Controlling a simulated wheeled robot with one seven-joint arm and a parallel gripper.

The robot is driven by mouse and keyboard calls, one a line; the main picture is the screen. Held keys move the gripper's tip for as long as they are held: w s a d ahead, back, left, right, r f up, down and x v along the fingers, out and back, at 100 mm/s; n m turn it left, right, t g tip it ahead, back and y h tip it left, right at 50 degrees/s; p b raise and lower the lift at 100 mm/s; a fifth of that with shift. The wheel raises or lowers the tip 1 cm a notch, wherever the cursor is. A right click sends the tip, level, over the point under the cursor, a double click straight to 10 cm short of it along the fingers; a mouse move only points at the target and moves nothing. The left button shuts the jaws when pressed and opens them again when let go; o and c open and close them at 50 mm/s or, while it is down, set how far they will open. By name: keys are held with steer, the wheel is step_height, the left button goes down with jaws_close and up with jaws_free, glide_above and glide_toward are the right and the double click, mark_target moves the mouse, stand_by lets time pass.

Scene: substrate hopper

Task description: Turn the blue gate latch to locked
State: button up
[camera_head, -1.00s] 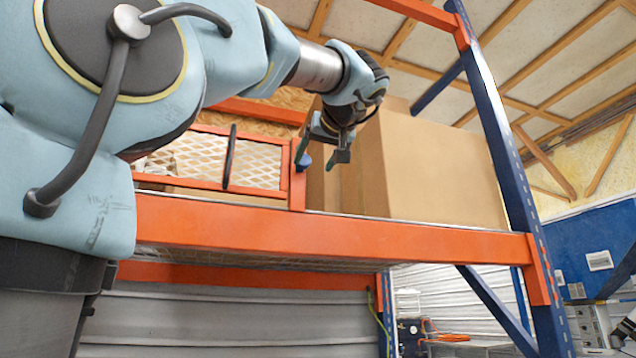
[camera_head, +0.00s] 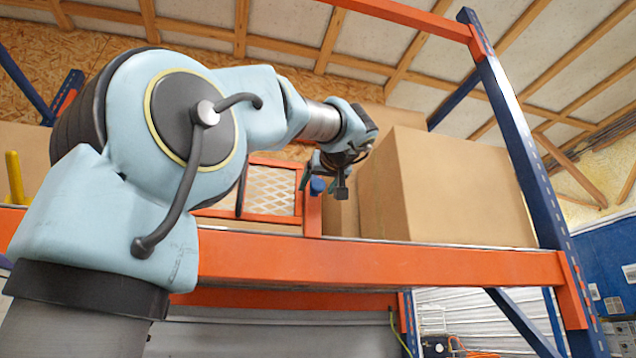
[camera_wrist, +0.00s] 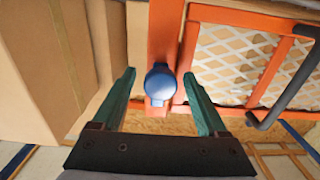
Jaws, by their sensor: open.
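The blue gate latch (camera_wrist: 160,84) is a round blue knob on an orange post, centred between my fingers in the wrist view. It also shows in the head view (camera_head: 317,186), partly hidden by my gripper. The orange gate (camera_wrist: 235,55) with white mesh is to the right of the post in the wrist view; it shows in the head view (camera_head: 270,189) too. My gripper (camera_wrist: 162,95) is open, with one green finger on each side of the knob. The fingers look apart from it. My gripper in the head view (camera_head: 322,185) is in front of the post.
Large cardboard boxes (camera_head: 450,190) stand on the shelf right beside the post. The orange shelf beam (camera_head: 380,262) runs below, and a blue upright (camera_head: 530,170) stands at the right. A dark gate handle (camera_wrist: 290,90) sticks out on the mesh side.

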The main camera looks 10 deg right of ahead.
jaws_close()
stand_by(0.7)
